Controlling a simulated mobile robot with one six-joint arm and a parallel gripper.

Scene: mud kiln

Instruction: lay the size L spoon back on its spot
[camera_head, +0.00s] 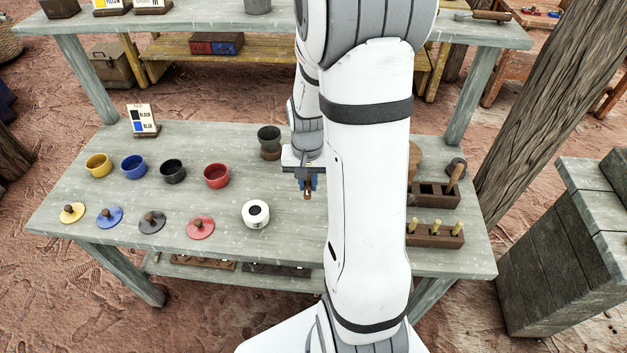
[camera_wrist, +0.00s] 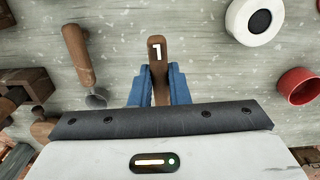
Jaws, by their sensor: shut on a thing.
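My gripper (camera_head: 307,186) hangs over the middle of the table, right of the white pot and in front of the dark stacked cups. In the wrist view my gripper (camera_wrist: 159,74) is shut on a brown wooden handle (camera_wrist: 157,48), seemingly a spoon's. The handle's white mark looks like a 1 or an upside-down L. The rest of this spoon is hidden behind the gripper. Another spoon (camera_wrist: 75,46), with brown handle and small grey bowl, lies to the left in the wrist view. My arm hides that area in the head view. I cannot make out a marked spoon spot.
The grey table (camera_head: 120,190) holds a white pot (camera_head: 255,213), a red cup (camera_head: 216,176), other coloured cups and several lids at left. Dark stacked cups (camera_head: 269,140) stand behind. Wooden racks (camera_head: 436,236) with upright handles stand at right. A wooden post (camera_head: 535,110) rises beyond the right edge.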

